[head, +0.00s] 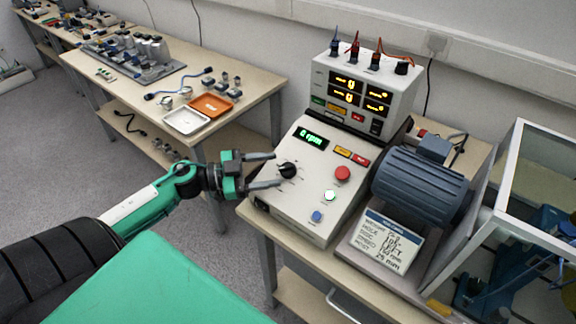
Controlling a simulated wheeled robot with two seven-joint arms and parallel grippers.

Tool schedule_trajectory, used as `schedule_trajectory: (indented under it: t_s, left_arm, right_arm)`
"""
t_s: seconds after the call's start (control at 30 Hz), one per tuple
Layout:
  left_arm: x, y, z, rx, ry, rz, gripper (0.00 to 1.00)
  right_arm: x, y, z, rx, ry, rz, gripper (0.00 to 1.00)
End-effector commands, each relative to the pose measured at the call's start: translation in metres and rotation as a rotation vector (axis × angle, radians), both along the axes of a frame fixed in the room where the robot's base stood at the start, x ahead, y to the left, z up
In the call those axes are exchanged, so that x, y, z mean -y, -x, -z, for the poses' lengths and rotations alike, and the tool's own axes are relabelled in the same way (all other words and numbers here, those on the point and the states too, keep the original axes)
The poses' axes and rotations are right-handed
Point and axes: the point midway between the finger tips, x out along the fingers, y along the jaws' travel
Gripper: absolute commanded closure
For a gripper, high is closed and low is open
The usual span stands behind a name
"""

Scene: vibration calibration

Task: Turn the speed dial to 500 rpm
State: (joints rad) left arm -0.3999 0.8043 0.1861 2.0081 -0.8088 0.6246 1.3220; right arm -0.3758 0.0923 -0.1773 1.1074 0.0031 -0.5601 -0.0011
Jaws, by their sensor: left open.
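The speed dial (288,170) is a black round knob on the sloping face of the white control box (300,215). The green display (310,140) above it appears to read 0 rpm. My left gripper (277,170) is open, its two dark fingers pointing right toward the dial, one above and one below the knob in the picture. I cannot tell whether either finger touches the dial. My right gripper is not in view.
A grey motor (420,186) stands right of the box, with a handwritten card (386,241) before it. A meter unit (362,92) with cables stands behind. A clear-walled enclosure (530,170) is at far right. Another table (245,100) holds trays and parts.

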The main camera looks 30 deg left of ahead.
Motion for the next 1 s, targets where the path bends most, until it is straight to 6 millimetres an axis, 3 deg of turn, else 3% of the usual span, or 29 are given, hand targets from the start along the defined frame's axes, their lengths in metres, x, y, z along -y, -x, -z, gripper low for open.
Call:
schedule_trajectory:
  t_s: [0.4, 0.83, 1.0]
  left_arm:
    - [0.034, -0.033, 0.0, 0.0, 0.002, -0.001, 0.44]
    - [0.039, -0.037, 0.0, -0.001, 0.001, 0.0, 0.44]
    - [0.039, -0.037, 0.0, 0.0, 0.0, 0.0, 0.77]
  right_arm:
    - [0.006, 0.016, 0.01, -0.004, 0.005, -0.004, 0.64]
    - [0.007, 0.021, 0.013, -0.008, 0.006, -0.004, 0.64]
    - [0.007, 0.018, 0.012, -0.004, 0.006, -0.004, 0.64]
